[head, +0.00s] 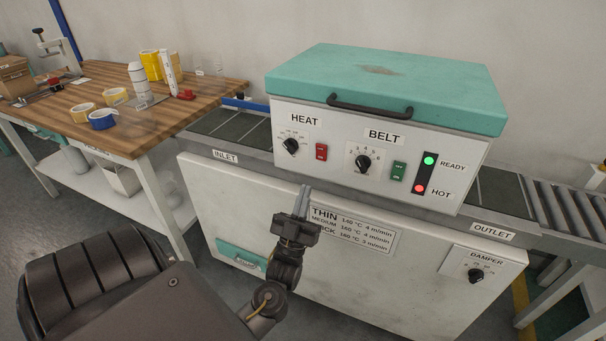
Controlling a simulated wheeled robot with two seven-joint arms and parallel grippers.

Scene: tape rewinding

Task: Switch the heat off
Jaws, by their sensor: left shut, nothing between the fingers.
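The heat switch is a small red rocker (321,152) on the front panel of the machine, to the right of the HEAT dial (291,146). The HEAT label (304,120) is above them. My left gripper (303,190) is shut and empty, pointing up in front of the machine, below the red rocker and apart from it. A READY lamp (429,160) glows green and a HOT lamp (420,188) glows red. My right gripper is not in view.
A green rocker (398,171) and the BELT dial (363,163) sit right of the red rocker. The teal lid (390,85) with its black handle is closed above. A damper dial (475,275) is low right. A wooden table (150,110) with tape rolls stands left.

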